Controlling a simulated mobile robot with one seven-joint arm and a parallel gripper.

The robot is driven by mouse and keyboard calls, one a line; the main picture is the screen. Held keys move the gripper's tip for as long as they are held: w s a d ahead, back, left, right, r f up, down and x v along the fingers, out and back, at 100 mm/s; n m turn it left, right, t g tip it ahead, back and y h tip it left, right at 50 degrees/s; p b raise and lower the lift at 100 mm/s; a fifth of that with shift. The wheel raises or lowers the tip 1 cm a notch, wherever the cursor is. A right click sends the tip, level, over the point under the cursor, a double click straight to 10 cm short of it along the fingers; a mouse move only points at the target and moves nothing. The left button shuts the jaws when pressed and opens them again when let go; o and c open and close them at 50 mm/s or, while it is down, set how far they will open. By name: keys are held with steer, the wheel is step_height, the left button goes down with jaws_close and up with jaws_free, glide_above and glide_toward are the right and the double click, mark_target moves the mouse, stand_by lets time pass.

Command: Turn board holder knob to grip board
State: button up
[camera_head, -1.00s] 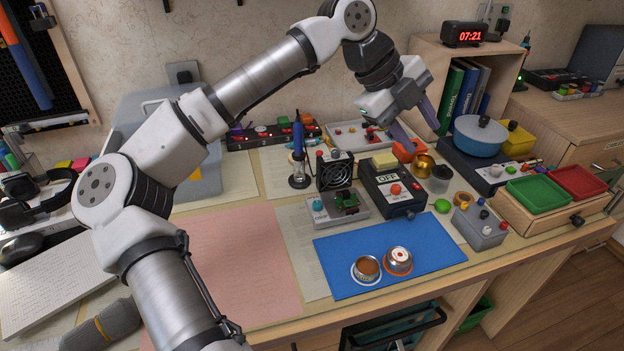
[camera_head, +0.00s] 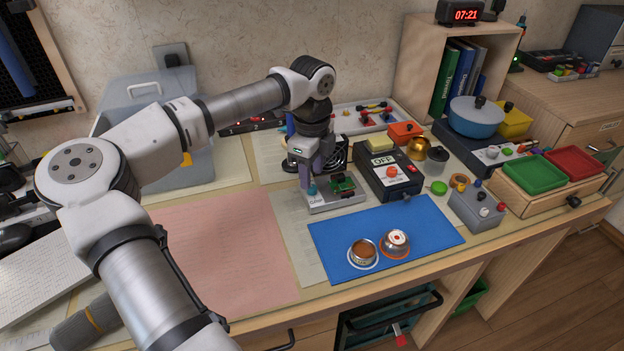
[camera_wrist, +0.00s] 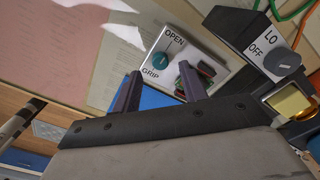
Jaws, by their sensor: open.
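The board holder (camera_head: 334,203) is a light grey block on the bench with a teal knob (camera_head: 312,190) at its left and a green circuit board (camera_head: 343,184) at its right. In the wrist view the teal knob (camera_wrist: 160,60) lies between the labels OPEN and GRIP. The circuit board is partly hidden there behind a finger. My gripper (camera_wrist: 160,70) is open and points down. Its two dark fingers appear on either side of the knob in the wrist view, apart from it as far as I can see. The knob's exact pointer direction is unclear.
A black box marked OFF (camera_head: 388,181) stands right of the holder. A dark fan (camera_head: 336,153) is close behind. A blue mat (camera_head: 420,225) with two small round cups lies in front. Pink paper (camera_head: 222,245) leaves free room to the left.

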mark_target(312, 187)
steer(key=shift+f, duration=1.7)
jaws_close()
